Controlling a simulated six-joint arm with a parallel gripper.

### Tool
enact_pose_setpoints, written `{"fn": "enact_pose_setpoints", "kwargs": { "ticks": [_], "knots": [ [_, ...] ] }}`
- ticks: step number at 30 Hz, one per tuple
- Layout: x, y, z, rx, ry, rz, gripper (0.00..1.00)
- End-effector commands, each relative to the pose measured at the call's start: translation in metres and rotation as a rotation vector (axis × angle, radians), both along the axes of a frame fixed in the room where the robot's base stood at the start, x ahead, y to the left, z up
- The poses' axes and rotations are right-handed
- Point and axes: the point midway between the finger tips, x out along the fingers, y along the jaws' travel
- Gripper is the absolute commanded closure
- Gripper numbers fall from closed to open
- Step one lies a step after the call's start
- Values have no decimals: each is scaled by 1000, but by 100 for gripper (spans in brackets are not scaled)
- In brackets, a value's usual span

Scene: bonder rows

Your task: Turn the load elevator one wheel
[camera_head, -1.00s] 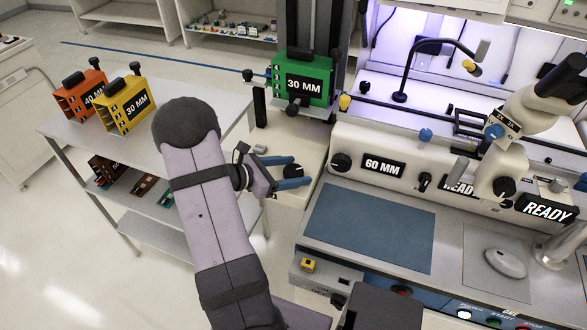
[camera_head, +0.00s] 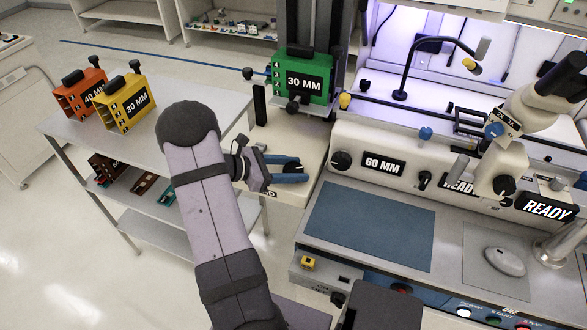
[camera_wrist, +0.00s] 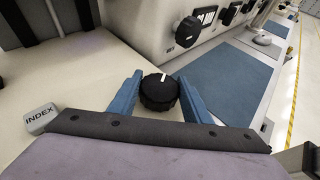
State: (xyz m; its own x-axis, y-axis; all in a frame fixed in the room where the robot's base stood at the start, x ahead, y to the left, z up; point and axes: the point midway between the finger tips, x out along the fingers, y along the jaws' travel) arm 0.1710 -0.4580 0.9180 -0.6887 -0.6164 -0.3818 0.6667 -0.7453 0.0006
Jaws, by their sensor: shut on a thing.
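A black ribbed wheel (camera_wrist: 158,92) with a white mark on its top sits on a cream housing, beside the column with the green box. In the wrist view the white mark points to the far side. My gripper (camera_wrist: 159,98) has its two blue fingers shut on the wheel, one on each side. In the head view my gripper (camera_head: 292,169) reaches the wheel from the left, and the fingers hide much of the wheel. A label below the fingers is partly covered; only its end letters show.
A grey INDEX button (camera_wrist: 40,118) is left of the wheel. A green 30 MM box (camera_head: 303,76) stands behind on the elevator. A 60 MM display (camera_head: 384,168) and a black knob (camera_head: 341,161) are to the right. A cart with yellow (camera_head: 126,101) and orange (camera_head: 82,96) boxes stands left.

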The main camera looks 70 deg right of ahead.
Motion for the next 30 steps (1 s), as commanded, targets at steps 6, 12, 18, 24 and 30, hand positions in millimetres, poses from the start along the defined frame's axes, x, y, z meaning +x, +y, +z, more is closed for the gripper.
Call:
{"fn": "enact_pose_setpoints", "kwargs": {
  "ticks": [6,12,18,24,30],
  "knots": [
    [1,-1,1,-3,0,-92,78],
    [0,0,2,-1,0,-100,78],
    [1,0,2,-1,0,-99,42],
    [1,0,1,0,0,-100,37],
    [3,1,1,-1,-1,-98,37]
  ]
}}
